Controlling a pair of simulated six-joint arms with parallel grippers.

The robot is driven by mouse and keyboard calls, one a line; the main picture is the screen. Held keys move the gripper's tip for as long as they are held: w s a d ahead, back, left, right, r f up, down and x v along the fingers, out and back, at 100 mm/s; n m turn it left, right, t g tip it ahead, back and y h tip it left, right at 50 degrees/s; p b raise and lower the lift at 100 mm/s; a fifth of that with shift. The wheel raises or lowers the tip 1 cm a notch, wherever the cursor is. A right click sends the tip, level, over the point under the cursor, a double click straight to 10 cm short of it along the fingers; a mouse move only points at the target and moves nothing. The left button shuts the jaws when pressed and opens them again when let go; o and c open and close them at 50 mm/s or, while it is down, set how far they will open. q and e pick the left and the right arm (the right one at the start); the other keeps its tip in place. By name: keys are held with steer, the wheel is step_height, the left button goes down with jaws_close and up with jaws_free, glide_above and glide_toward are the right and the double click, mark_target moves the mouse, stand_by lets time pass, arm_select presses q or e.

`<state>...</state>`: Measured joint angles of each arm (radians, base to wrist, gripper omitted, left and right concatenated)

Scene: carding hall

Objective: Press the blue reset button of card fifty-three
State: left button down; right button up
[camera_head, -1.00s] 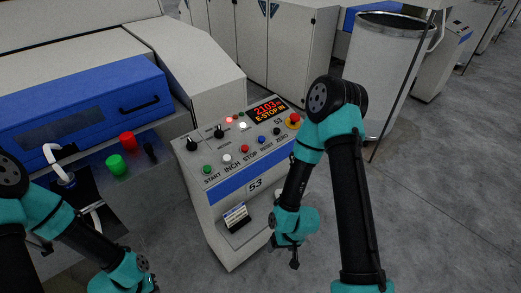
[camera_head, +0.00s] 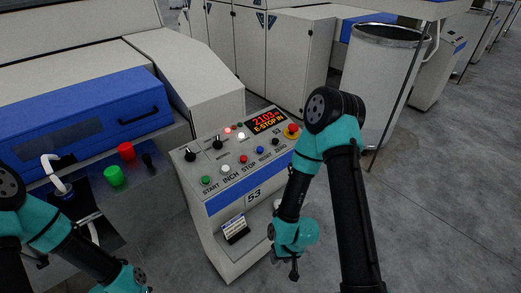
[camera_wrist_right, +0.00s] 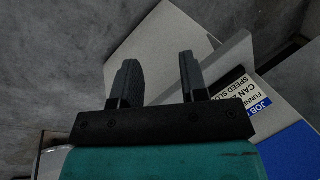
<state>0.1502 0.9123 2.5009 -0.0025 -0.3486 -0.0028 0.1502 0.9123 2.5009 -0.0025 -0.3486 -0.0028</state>
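The control panel of card fifty-three (camera_head: 225,205) stands in the middle of the head view, with "53" on its blue stripe. The blue reset button (camera_head: 260,150) is in the lower button row, between the red stop button (camera_head: 243,159) and the black zero button (camera_head: 276,142). The display (camera_head: 266,120) reads "2103" and "E-STOP IN". My right gripper (camera_head: 295,272) hangs low in front of the panel's right side, well below and apart from the button. In the wrist view its fingers (camera_wrist_right: 158,75) are apart with nothing between them. My left gripper is below the frame.
A red emergency-stop knob (camera_head: 292,130) on yellow sits at the panel's right end, near the reset button. A card holder (camera_head: 235,229) is on the panel's front. A grey can (camera_head: 378,75) stands behind right. The floor at right is clear.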

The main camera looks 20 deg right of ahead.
jaws_close()
stand_by(1.2)
